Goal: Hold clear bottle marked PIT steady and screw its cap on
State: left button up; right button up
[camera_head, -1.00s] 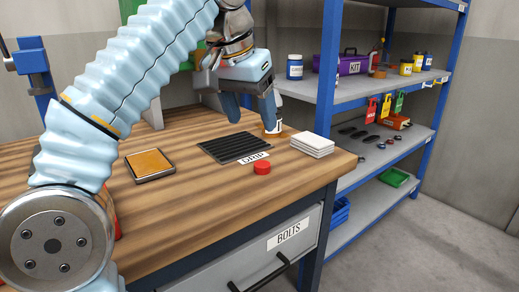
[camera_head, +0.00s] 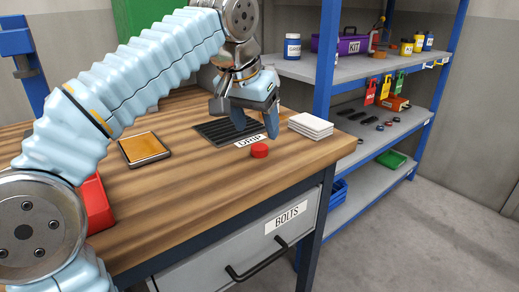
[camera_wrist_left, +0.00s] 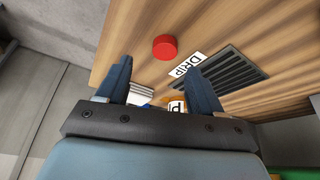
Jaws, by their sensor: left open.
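A red cap (camera_head: 260,150) lies on the bench in front of the DRIP grating. It also shows in the left wrist view (camera_wrist_left: 164,47), beyond my fingertips. My left gripper (camera_head: 256,126) is open and empty above the grating's right end, behind the cap; its two fingers also show in the left wrist view (camera_wrist_left: 157,76). In that view a small part of a bottle (camera_wrist_left: 177,103), with orange and a label starting with P, shows low between the fingers; the rest is hidden by the gripper. In the head view my gripper hides the bottle. My right gripper is out of view.
The black DRIP grating (camera_head: 212,131) is set on the wooden bench (camera_head: 190,195). A stack of white pads (camera_head: 310,126) lies right of the gripper. An orange-topped tray (camera_head: 143,148) lies left. Blue shelving (camera_head: 327,80) stands right. The bench front is clear.

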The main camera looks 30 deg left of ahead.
aim_at(259, 147)
pick_arm(q)
jog(key=shift+w+f, duration=0.1)
jog(key=shift+f, duration=0.25)
jog(key=x, duration=0.5)
jog(key=shift+a+f, duration=0.1)
jog(key=shift+a, duration=0.25)
jog(key=c, duration=1.1)
